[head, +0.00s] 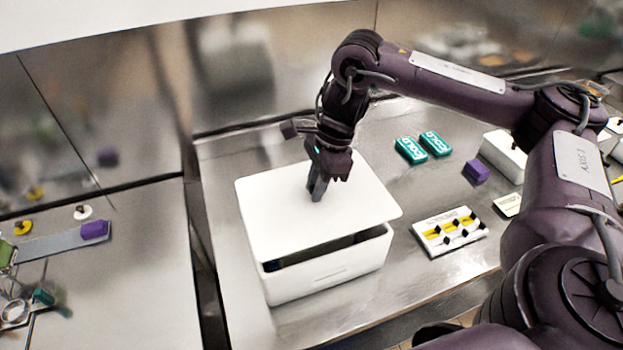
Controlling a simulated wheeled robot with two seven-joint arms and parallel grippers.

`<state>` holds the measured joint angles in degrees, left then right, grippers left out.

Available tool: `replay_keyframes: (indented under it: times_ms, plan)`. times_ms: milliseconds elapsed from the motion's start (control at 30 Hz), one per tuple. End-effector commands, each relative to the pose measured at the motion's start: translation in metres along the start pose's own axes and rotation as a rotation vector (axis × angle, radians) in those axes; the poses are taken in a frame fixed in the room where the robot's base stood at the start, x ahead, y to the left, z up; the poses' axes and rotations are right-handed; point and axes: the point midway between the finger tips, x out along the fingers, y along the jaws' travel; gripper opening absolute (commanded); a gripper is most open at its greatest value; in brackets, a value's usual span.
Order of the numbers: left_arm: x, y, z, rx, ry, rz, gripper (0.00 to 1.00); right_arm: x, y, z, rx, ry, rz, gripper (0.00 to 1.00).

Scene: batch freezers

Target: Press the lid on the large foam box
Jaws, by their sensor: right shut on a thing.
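The large white foam box (330,278) stands on the steel counter in the middle of the head view. Its flat white lid (275,215) lies over the top but sits tilted. A dark gap shows between lid and box along the front and right side, and the lid's right corner sticks out past the box. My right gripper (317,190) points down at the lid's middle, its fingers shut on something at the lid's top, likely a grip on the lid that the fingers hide. My left gripper is not in view.
Two teal cold packs (411,150) (436,143), a purple block (476,172) and a smaller white box (503,155) lie right of the foam box. A white and yellow panel with black knobs (449,232) lies nearer. A gap separates the left counter (120,290).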

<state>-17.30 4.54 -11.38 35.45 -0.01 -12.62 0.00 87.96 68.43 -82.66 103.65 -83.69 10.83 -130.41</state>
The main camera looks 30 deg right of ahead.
Motion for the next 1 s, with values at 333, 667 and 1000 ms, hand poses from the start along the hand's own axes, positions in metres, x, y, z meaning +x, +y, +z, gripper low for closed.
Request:
replay_keyframes:
  times_ms: [333, 667, 1000]
  plan:
    - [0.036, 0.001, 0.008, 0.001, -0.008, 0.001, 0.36, 0.030, 0.000, -0.008, 0.002, -0.001, 0.000, 0.00]
    - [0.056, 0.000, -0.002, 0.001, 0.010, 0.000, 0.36, 0.054, 0.000, -0.015, 0.002, 0.000, 0.000, 0.00]
    - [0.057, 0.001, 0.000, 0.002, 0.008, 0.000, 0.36, 0.057, 0.000, -0.015, 0.001, 0.001, -0.002, 0.00]
